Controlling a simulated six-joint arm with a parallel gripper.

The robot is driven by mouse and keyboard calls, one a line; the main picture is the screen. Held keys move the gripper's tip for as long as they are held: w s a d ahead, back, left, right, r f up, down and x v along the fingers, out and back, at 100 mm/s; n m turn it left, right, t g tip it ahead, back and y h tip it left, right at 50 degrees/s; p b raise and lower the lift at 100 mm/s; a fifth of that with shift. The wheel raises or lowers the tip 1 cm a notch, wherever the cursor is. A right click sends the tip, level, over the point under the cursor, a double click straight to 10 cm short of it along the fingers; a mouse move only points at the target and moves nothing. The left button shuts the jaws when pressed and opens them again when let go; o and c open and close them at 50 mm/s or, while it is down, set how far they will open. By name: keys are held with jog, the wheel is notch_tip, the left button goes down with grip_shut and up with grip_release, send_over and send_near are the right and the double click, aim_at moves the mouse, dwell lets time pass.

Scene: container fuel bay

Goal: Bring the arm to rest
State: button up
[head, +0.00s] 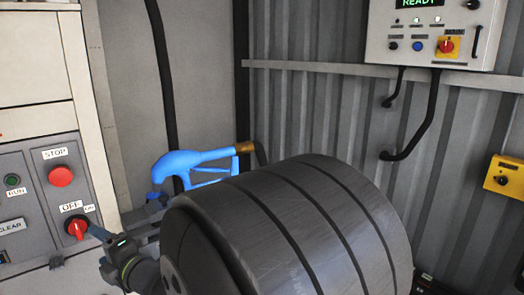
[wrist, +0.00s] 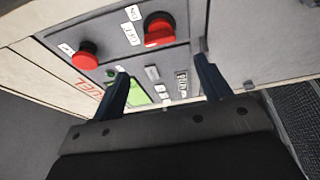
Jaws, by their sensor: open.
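My gripper (wrist: 165,72) is open and empty, with its two dark blue fingers spread in front of the grey control panel. In the head view my gripper (head: 97,233) is at lower left, partly hidden, with a finger close to the red OFF/ON knob (head: 77,228). In the wrist view the red knob (wrist: 159,29) lies beyond the fingertips, and no contact shows there. My dark arm link fills the lower middle of the head view.
The panel (head: 28,195) has a red STOP button (head: 61,176) and a green RUN button (head: 12,180). A blue fuel nozzle (head: 193,163) is behind my arm. A wall box (head: 435,32) reading READY and a yellow box (head: 503,178) are at right.

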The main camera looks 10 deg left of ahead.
send_near(78, 232)
jog(key=x, duration=1)
jog(key=shift+w+a, duration=0.15)
jog(key=shift+a, duration=0.15)
jog(key=shift+w+a+f, duration=0.1)
jog(key=shift+a, duration=0.15)
jog(key=m+t+y, duration=0.1)
jog(key=m, duration=0.2)
jog(key=m+t, duration=0.1)
jog(key=m, duration=0.3)
jog(key=shift+d+y, duration=0.15)
jog(key=shift+y, duration=0.25)
jog(key=m+t, duration=0.2)
jog(key=m, duration=0.2)
jog(key=shift+w, duration=0.1)
jog(key=m+t, duration=0.1)
jog(key=m, duration=0.1)
jog(key=m+t, duration=0.1)
jog(key=m, duration=0.2)
jog(key=shift+d+t+h, duration=0.1)
jog(key=shift+t+h, duration=0.2)
